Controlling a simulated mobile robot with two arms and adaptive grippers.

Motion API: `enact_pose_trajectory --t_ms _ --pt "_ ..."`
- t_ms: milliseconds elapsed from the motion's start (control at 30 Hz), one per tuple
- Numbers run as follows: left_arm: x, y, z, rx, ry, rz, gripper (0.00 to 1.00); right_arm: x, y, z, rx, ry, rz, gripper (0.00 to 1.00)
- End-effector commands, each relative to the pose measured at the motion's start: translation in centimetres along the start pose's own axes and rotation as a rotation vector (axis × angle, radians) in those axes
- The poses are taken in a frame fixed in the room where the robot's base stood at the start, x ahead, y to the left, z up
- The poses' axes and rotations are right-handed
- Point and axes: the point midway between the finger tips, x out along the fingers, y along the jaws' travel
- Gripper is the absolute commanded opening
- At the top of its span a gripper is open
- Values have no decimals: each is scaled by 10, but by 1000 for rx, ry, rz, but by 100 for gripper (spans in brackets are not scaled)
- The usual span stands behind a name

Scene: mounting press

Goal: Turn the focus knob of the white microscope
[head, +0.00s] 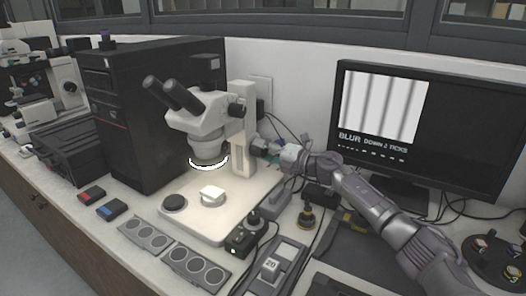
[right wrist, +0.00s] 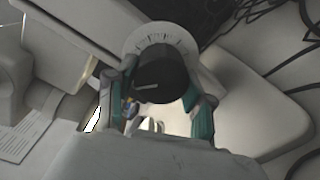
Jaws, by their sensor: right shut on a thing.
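The white microscope (head: 243,130) stands on its pale base on the bench in the head view, with black eyepieces and a lit ring under its head. Its focus knob (right wrist: 160,72) is black with a pale pointer line, in front of a white dial (right wrist: 160,37) with tick marks in the right wrist view. My right gripper (head: 271,151) reaches the right side of the microscope post from the right. Its teal-padded fingers are shut on the knob, one on each side, in the right wrist view. My left gripper is not in view.
A monitor (head: 455,130) at right shows blurred grey stripes and the text "BLUR DOWN 2 TICKS". A black computer tower (head: 145,135) stands left of the microscope. A control box (head: 241,241), trays (head: 197,268) and cables crowd the front and right side.

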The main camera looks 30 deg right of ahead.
Motion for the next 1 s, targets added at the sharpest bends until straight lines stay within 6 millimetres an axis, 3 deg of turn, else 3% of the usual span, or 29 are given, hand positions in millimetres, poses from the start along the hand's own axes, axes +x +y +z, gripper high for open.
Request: enact_pose_trajectory --t_ms 33,167,567,1000 --pt "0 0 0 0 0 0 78 0 -2 -1 1 3 -3 57" --pt "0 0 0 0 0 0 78 0 -2 -1 1 2 -3 78" --pt "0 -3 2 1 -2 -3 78 -6 -2 0 2 1 -2 78" --pt "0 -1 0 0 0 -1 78 -89 -3 -1 2 2 -6 78"
